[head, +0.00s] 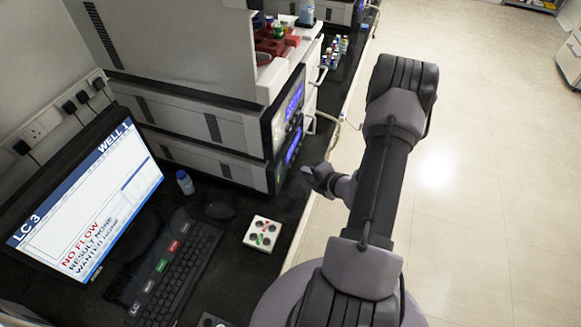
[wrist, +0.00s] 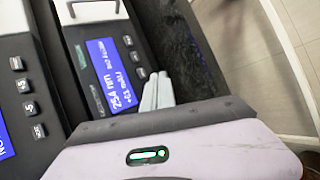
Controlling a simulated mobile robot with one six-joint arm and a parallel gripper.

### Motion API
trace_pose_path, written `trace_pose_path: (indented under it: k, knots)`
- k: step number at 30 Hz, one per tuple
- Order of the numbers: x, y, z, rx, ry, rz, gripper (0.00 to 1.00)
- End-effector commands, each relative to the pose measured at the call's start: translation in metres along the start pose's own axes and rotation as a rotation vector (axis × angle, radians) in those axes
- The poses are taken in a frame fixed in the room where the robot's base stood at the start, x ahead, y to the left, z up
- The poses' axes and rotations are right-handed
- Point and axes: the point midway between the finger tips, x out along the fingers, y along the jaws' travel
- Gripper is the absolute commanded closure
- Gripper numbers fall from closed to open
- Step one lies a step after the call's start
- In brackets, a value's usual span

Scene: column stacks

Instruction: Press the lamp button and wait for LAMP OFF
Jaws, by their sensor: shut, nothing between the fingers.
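My gripper (head: 312,178) is shut and empty, just in front of the stacked instruments at the bench's right edge. In the wrist view its pale fingertips (wrist: 157,88) are together beside a detector panel. That panel has a blue display (wrist: 115,72) reading 254 nm, with smaller text I cannot read fully. A column of dark buttons (wrist: 130,55) runs beside the display. The fingertips are close to the button at the near end; I cannot tell if they touch it. The button labels are too small to read, so I cannot tell which is the lamp button.
A second panel with buttons (wrist: 28,105) lies to the left. A monitor (head: 95,195) reads NO FLOW, with a keyboard (head: 180,270) before it. A small bottle (head: 185,182) and a vial tray (head: 263,234) stand on the bench. Open floor (head: 480,190) lies right.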

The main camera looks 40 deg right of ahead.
Motion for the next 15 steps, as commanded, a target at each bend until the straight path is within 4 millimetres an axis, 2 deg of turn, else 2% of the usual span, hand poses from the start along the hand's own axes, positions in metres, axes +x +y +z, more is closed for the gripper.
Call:
trace_pose_path:
  k: [6, 15]
  knots:
    - [0.0107, 0.0083, -0.0081, 0.000, 0.000, 0.000, 1.00]
    - [0.0120, 0.0090, -0.0089, 0.001, 0.000, 0.000, 1.00]
